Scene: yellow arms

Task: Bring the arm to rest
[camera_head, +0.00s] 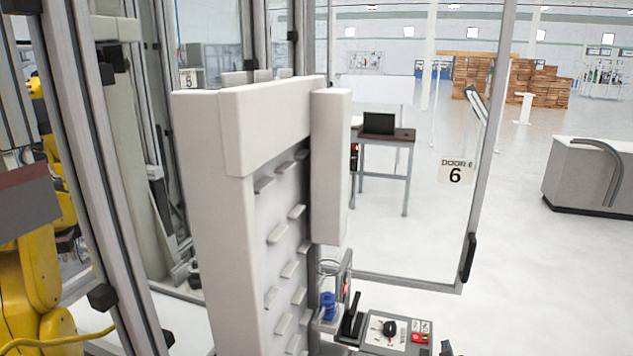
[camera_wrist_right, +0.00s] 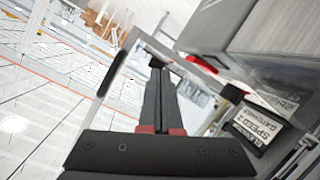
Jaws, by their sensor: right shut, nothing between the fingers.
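My right gripper (camera_wrist_right: 162,98) is in the right wrist view. Its two long black fingers, with red parts at their bases, lie together with nothing between them. It is tilted in the picture, beside a grey box-like machine part (camera_wrist_right: 270,45). I cannot tell whether it touches that part. In the head view a small dark tip (camera_head: 447,348) shows at the bottom edge; I cannot tell for sure that it is my right gripper. My left gripper is in neither view.
A tall white cabinet (camera_head: 210,200) with small ledges stands close in front. A control panel (camera_head: 395,332) is low at the bottom. A door frame (camera_head: 485,150) marked 6 stands to the right. Yellow robot arms (camera_head: 35,270) are at the left. Open floor (camera_head: 540,280) lies right.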

